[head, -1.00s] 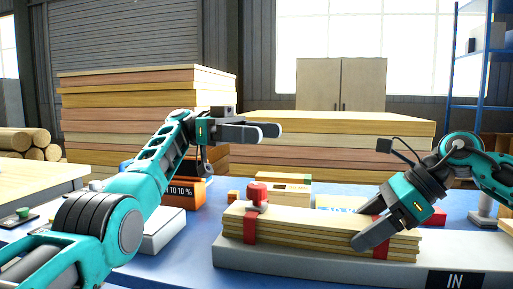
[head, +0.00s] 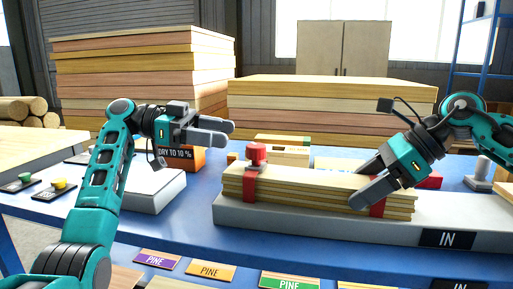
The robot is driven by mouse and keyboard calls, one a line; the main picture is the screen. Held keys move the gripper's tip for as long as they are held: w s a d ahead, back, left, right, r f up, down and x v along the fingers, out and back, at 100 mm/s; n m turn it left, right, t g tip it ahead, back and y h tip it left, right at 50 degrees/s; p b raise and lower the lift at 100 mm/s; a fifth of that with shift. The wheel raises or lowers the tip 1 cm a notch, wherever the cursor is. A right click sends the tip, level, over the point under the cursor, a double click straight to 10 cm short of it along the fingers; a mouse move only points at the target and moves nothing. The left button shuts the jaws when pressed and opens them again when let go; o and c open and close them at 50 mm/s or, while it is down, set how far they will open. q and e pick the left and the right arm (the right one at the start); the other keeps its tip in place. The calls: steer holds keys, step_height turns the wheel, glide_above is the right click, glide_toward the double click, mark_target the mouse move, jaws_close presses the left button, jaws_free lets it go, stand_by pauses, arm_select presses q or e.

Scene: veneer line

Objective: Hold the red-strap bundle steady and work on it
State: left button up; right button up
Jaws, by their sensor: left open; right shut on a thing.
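The red-strap bundle (head: 310,190), a flat stack of pale veneer sheets, lies on the grey IN tray (head: 300,231). One red strap (head: 249,186) crosses its left part and another (head: 378,209) its right part, partly behind my gripper. A small device with a red knob (head: 257,153) sits on top at the left strap. My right gripper (head: 361,186) is shut on the bundle near its right strap, one finger at the front side. My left gripper (head: 225,132) is open and empty, above and left of the bundle, apart from it.
An orange DRY TO 10 % box (head: 187,159) stands behind my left gripper. A white box (head: 150,190) and a green and a yellow button (head: 59,184) lie at left. Tall veneer stacks (head: 330,105) fill the back.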

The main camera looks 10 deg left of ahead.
mark_target(256, 145)
arm_select(q)
steer(key=s+a+f+n+t, duration=0.2)
steer(key=s+f+n+t, duration=0.1)
steer(key=s+n+t, duration=0.25)
steer(key=shift+m+t, duration=0.25)
steer(key=x, duration=1.1)
steer(key=shift+s+d+r, duration=0.1)
steer(key=shift+s+d, duration=0.05)
steer(key=shift+d, duration=0.1)
steer(key=shift+c, duration=0.2)
steer(key=c, duration=0.9)
